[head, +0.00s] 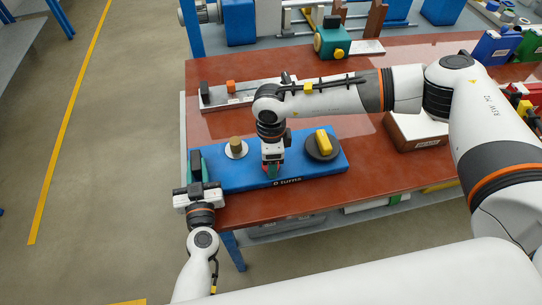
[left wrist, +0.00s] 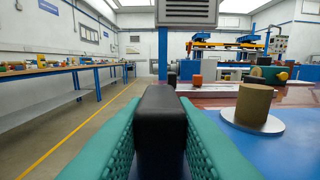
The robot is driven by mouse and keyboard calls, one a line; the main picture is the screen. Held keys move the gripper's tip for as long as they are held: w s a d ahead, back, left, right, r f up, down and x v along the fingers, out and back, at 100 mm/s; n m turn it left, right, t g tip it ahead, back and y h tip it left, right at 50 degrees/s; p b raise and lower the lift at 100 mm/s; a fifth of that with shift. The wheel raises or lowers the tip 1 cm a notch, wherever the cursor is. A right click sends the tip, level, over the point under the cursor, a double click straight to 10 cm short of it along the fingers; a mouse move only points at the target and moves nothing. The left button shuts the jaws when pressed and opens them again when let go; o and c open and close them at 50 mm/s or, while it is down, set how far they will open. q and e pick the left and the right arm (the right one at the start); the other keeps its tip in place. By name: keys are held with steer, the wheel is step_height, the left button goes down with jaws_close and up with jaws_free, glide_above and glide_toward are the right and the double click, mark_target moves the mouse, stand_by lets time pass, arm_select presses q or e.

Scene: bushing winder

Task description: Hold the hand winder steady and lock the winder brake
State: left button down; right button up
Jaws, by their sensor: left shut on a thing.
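The hand winder has a long blue base (head: 325,176) marked "0 turns" at the table's front left. It carries a brown cylinder (head: 236,143) on a pale disc and a dark disc (head: 312,151) with a yellow block (head: 323,140). My left gripper (head: 195,172) is shut on an upright black block (left wrist: 161,120) at the base's left end; its teal fingers flank the block in the left wrist view. My right gripper (head: 272,170) points down over the base between the cylinder and the dark disc. Its fingers hide what is beneath them. I cannot make out the brake.
A grey rail fixture (head: 240,95) with an orange block lies behind the winder.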

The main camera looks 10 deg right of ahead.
steer(key=m, duration=0.9)
arm_select(q)
steer(key=shift+d, duration=0.1)
arm_select(e)
steer(key=m, duration=0.4)
steer(key=shift+m, duration=1.8)
steer(key=shift+w, duration=0.1)
steer(key=o, duration=1)
step_height(320, 180, up, 12)
